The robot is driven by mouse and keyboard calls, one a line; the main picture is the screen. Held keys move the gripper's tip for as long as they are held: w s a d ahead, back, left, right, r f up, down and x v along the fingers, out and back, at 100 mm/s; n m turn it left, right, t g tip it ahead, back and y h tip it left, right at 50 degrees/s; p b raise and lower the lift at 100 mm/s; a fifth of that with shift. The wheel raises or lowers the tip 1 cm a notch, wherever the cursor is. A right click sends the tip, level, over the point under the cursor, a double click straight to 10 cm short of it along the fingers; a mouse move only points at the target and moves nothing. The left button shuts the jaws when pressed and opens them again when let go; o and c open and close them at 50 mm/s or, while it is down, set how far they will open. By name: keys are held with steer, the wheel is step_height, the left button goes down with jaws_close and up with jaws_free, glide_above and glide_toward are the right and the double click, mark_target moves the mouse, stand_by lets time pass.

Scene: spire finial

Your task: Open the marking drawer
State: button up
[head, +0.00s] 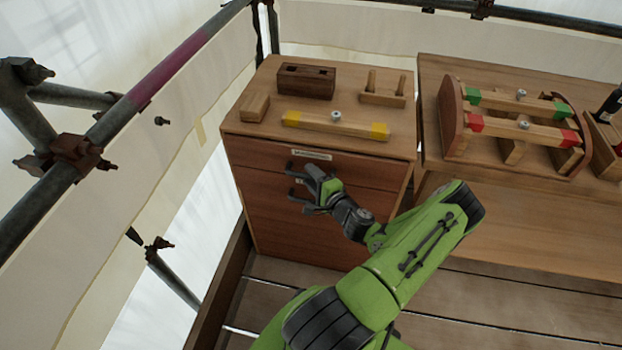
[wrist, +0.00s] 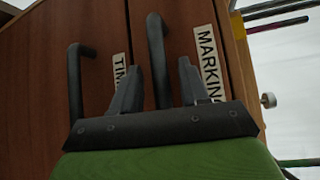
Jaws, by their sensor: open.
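The marking drawer (head: 255,153) is the top drawer of the wooden cabinet. It looks shut, its front flush with the cabinet. Its white label (wrist: 208,62) reads "MARKING" in the wrist view. Its dark bar handle (wrist: 156,40) stands beside the label. My gripper (wrist: 160,68) is open, with one finger on each side of this handle in the picture. Whether the fingers touch it I cannot tell. In the head view my gripper (head: 305,186) is at the cabinet front and partly hides the handles.
A lower drawer has its own dark handle (wrist: 77,80) and a label partly hidden by a finger. On the cabinet top lie a yellow-ended bar (head: 335,124), a dark block (head: 306,81) and a pegged block (head: 383,98). Scaffold tubes (head: 165,70) run along the left.

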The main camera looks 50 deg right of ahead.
steer(key=shift+w+d, duration=0.15)
steer(key=shift+w, duration=0.25)
jaws_close()
